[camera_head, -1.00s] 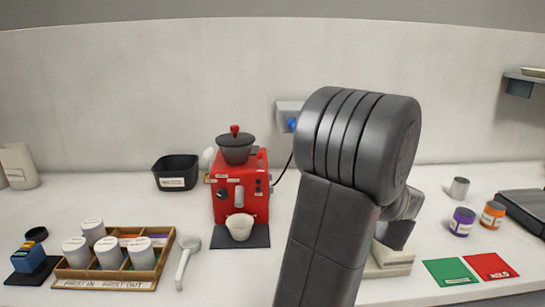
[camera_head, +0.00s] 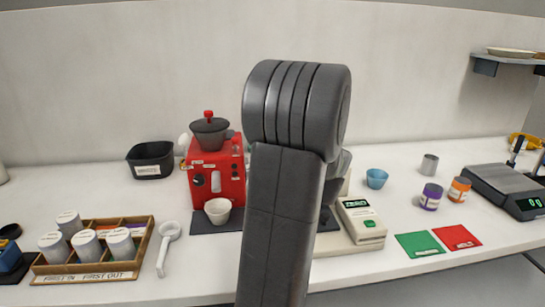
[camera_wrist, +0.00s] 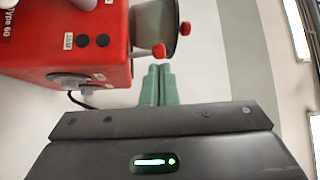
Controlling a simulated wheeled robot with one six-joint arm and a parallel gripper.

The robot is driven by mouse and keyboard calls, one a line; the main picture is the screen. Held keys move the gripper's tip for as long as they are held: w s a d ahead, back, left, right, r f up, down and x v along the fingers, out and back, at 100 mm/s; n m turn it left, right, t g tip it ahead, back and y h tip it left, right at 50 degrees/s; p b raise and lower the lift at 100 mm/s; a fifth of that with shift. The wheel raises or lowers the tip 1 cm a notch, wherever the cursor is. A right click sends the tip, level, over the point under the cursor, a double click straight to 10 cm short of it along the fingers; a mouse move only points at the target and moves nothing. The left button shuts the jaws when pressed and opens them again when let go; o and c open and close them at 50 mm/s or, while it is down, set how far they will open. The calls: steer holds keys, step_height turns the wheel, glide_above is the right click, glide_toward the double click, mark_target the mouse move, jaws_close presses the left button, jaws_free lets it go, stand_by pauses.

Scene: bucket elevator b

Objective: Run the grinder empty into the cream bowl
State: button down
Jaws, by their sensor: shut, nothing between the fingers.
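The red grinder (camera_head: 230,170), with a dark hopper and red-knobbed lid (camera_head: 209,128), stands on a dark mat left of my arm. The cream bowl (camera_head: 217,210) sits on the mat at its front; its inside is too small to read. In the wrist view the grinder (camera_wrist: 70,45) appears sideways at upper left, its grey hopper (camera_wrist: 155,22) near the top. My gripper (camera_wrist: 157,70) has its green fingertips together, with nothing between them, appearing just below the hopper in that picture. In the head view my arm hides most of the gripper.
A wooden rack (camera_head: 95,250) of white-lidded jars and a white scoop (camera_head: 167,245) lie left. A black bin (camera_head: 151,158) stands behind. To the right are a cream device (camera_head: 360,222), blue cup (camera_head: 376,178), green and red cards, jars and a scale (camera_head: 505,190).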

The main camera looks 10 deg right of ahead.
mark_target(238, 141)
steer(key=shift+p+x, duration=0.35)
steer(key=shift+x, duration=1.6)
